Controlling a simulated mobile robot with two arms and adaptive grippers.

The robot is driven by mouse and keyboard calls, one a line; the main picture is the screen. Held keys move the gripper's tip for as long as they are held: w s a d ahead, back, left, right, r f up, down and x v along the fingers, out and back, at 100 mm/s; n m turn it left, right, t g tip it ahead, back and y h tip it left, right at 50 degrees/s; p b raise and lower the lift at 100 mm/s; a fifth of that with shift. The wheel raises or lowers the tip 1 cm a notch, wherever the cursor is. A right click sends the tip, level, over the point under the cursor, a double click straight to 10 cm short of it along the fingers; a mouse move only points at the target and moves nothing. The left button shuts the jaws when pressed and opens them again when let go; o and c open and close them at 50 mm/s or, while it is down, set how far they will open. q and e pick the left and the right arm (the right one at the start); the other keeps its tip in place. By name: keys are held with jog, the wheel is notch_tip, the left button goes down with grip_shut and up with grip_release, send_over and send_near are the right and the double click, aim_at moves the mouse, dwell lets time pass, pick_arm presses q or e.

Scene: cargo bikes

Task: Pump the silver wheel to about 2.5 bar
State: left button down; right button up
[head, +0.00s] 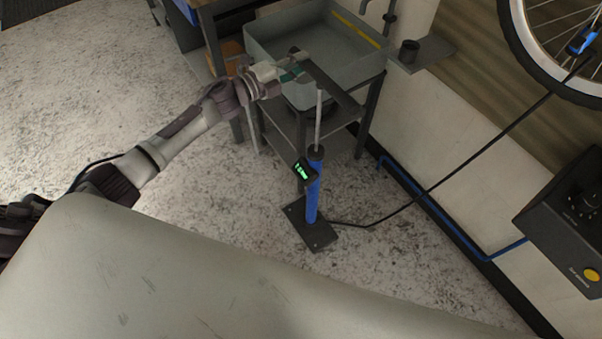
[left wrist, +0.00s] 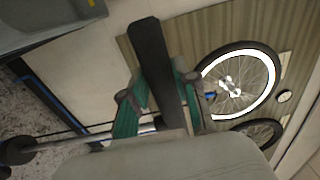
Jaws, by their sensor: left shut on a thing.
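The blue floor pump (head: 312,195) stands upright on its dark foot plate on the floor. Its bare rod shows well above the barrel, so the black handle (head: 337,92) is raised. My left gripper (head: 293,69) is shut on the handle near its far left end. The left wrist view shows the handle (left wrist: 149,45) between the green finger pads of the gripper (left wrist: 158,98). The pump's gauge (head: 304,170) glows green, its digits too small to read. A black hose (head: 452,168) runs to a blue chuck (head: 583,40) at the silver wheel (head: 530,50). My right gripper is out of view.
A grey sink basin (head: 272,55) on a stand is close behind the handle. A dark box with a yellow button (head: 592,275) is at right. The floor left of the pump is clear.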

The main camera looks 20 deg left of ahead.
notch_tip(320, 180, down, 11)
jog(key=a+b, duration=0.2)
jog(key=b, duration=0.8)
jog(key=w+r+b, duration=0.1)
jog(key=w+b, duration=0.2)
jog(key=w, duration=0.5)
pick_arm(q)
notch_tip(320, 180, down, 25)
jog(key=b, duration=0.6)
jog(key=shift+s+r, duration=0.15)
jog(key=c, duration=1.3)
grip_release()
jog(key=shift+d, duration=0.1)
jog(key=o, duration=0.8)
jog(key=shift+r, duration=0.1)
jog(key=shift+c, duration=0.2)
jog(key=shift+r, duration=0.15)
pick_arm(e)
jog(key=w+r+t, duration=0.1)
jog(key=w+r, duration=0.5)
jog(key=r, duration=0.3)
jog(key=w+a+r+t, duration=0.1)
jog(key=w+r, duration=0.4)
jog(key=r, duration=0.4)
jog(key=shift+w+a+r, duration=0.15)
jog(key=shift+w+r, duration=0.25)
